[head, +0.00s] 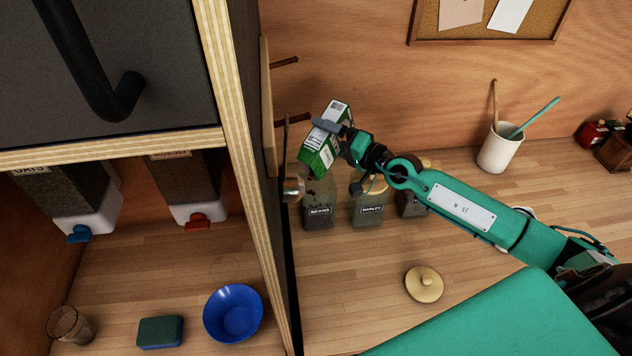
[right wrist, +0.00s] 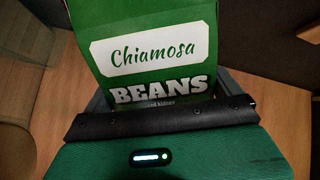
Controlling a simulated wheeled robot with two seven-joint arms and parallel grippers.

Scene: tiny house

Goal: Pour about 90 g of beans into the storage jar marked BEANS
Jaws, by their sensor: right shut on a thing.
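My right gripper (head: 337,130) is shut on a green and white carton of beans (head: 318,148), held tilted above the storage jar marked BEANS (head: 318,212). In the right wrist view the carton (right wrist: 155,55) fills the upper middle, with "Chiamosa BEANS red kidney" on its face. The carton's lower end is close over the jar's mouth and partly covers it. A few dark specks show near the mouth; I cannot tell how full the jar is. A round wooden lid (head: 424,284) lies on the counter in front. My left gripper is not in view.
A jar marked BARLEY (head: 368,208) stands just right of the BEANS jar, with another jar (head: 411,203) beyond it. A cabinet panel (head: 243,150) rises close on the left. A white utensil cup (head: 498,148) stands at the back right. The counter around the lid is clear.

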